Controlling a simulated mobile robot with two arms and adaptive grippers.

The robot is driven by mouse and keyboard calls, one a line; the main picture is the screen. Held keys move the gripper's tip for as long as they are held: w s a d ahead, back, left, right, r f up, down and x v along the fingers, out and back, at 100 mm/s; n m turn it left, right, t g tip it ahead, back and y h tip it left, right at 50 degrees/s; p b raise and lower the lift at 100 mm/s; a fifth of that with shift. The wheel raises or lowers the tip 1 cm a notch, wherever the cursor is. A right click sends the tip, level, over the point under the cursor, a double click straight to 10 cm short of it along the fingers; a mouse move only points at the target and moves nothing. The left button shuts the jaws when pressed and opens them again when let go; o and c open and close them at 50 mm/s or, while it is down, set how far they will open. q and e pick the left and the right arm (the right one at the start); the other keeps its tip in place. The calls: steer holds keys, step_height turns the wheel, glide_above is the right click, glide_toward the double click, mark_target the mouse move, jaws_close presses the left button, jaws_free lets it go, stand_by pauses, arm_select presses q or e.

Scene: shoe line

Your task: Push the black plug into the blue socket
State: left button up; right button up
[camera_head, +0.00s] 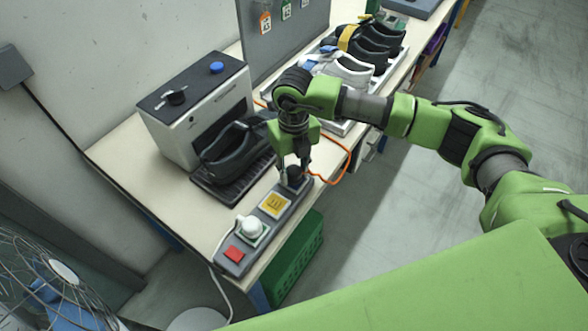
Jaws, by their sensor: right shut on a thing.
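My right gripper (294,172) points down over the far end of a grey power strip (233,265) and is shut on the black plug (295,173). An orange cable (338,178) runs from near the plug around to the right. The plug is at or just above the strip's far end; I cannot tell whether it is in a socket. No blue socket can be made out; that spot is hidden by the plug and gripper. The strip also has a yellow socket (273,204), a white plug (250,228) and a red switch (234,253). My left gripper is not in view.
A white and black machine (190,112) with a black shoe (235,148) at its front stands left of the strip. More shoes (358,62) stand in a tray at the back. A green crate (296,262) is below the table's right edge. A fan (60,280) is at lower left.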

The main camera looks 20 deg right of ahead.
steer(key=shift+f+b, duration=0.45)
steer(key=shift+f, duration=0.05)
stand_by(0.3)
steer(key=o, duration=1.2)
